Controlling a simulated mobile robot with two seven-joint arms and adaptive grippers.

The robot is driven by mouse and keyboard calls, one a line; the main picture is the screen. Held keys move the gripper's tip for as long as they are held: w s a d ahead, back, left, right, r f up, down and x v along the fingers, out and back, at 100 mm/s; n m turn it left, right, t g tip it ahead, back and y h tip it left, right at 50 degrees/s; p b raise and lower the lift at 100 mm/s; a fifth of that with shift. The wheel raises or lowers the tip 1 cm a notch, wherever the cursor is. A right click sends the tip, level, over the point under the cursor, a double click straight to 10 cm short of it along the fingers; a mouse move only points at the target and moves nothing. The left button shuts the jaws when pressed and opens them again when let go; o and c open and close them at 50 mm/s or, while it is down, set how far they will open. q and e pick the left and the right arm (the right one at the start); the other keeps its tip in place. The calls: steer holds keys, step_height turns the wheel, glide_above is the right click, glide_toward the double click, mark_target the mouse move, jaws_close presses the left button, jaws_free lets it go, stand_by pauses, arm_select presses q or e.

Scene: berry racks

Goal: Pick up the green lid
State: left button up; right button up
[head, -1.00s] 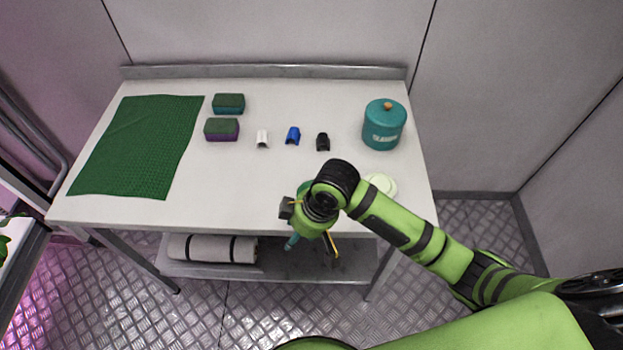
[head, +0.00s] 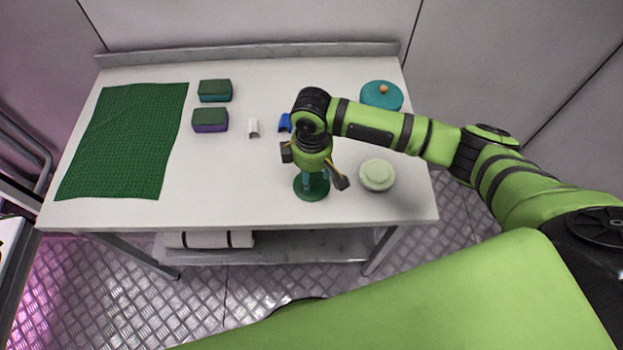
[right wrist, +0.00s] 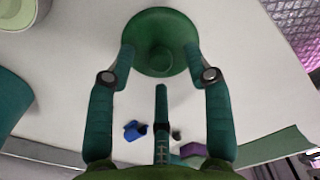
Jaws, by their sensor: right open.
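The dark green lid (head: 311,188) is a round disc near the front edge of the white table. In the right wrist view the lid (right wrist: 148,24) shows a round knob at its centre. My right gripper (head: 313,180) points down directly over the lid and partly hides it. In the right wrist view the open fingertips (right wrist: 159,58) stand on either side of the knob, apart from it. I cannot tell how high they are above the lid. My left gripper is not in view.
A pale green round container (head: 376,175) stands right of the lid. A teal canister (head: 381,97) is behind my right arm. Two sponges (head: 210,120), a white piece (head: 253,128), a blue piece (head: 285,122) and a green mat (head: 125,140) lie farther left.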

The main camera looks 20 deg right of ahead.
steer(key=shift+f, duration=0.9)
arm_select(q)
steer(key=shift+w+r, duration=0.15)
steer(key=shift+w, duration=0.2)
arm_select(e)
jaws_close()
steer(key=shift+r, duration=0.1)
